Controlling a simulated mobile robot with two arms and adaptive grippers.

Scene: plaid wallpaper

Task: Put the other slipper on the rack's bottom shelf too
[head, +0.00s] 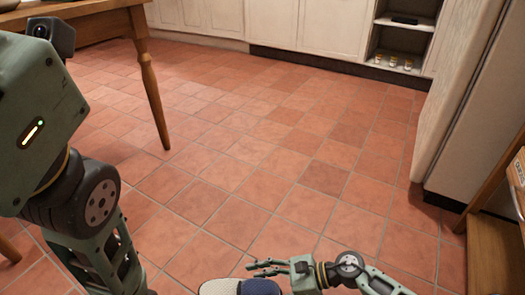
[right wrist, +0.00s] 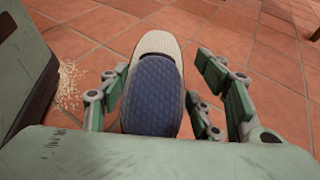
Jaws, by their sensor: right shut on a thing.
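A slipper with a pale sole and dark blue upper (head: 262,287) shows at the bottom edge of the head view, partly cut off. The slipper (right wrist: 152,90) also fills the middle of the right wrist view, its pale end pointing away. My right gripper (head: 262,270) is shut on the slipper, with fingers on both sides of it. My left arm is at the left of the head view, but its gripper is out of view. A wooden piece of furniture (head: 492,245) at the right edge may be the rack; only part of it shows.
A wooden table (head: 85,20) with a leg (head: 150,85) stands at the upper left. White cabinets (head: 320,30) and an open shelf (head: 400,40) line the back. A pale upright panel (head: 465,90) stands at the right. The tiled floor between is clear.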

